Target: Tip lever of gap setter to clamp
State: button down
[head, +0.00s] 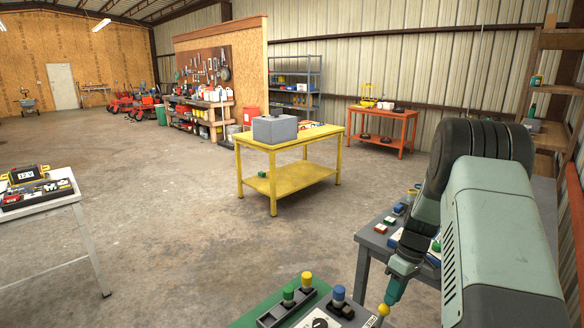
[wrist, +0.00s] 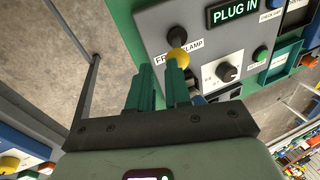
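The gap setter appears as a grey panel (wrist: 222,52) in the wrist view, with a partly covered label reading "FR… CLAMP". A yellow ball knob (wrist: 177,57), apparently the lever's end, stands over the label; its shaft is hidden. A dark round part (wrist: 177,35) sits just beyond it. The yellow ball (head: 384,309) also shows at the head view's bottom edge, just below my gripper (head: 393,292). In the wrist view my gripper (wrist: 160,66) has two green fingers with a narrow empty gap. The right fingertip overlaps the ball's lower edge; contact is unclear.
A black dial (wrist: 227,72) and a green button (wrist: 260,53) sit right of the lever, below a "PLUG IN" sign (wrist: 235,12). A grey table (head: 370,242) lies behind.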

aim_at(385, 305)
jog(key=shift+f, duration=0.35)
jog(key=c, duration=0.9)
grip_release()
jog(key=shift+a, duration=0.1)
jog(key=shift+c, duration=0.2)
jog(key=shift+o, duration=0.6)
jog(key=r+n, duration=0.2)
jog(key=a+r+n+h, duration=0.1)
jog(key=r+n, duration=0.1)
jog(key=a+r+n+h, duration=0.1)
jog(key=r+n, duration=0.2)
jog(key=shift+s+a, duration=0.15)
jog(key=shift+s, duration=0.2)
jog(key=shift+a+r+n+h, duration=0.1)
jog(key=shift+r+n+h, duration=0.05)
jog(key=shift+n+h, duration=0.2)
jog(key=f, duration=0.7)
jog(key=s+f, duration=0.1)
jog(key=f, duration=0.2)
jog(key=shift+s+f, duration=0.1)
jog(key=shift+f, duration=0.05)
grip_shut()
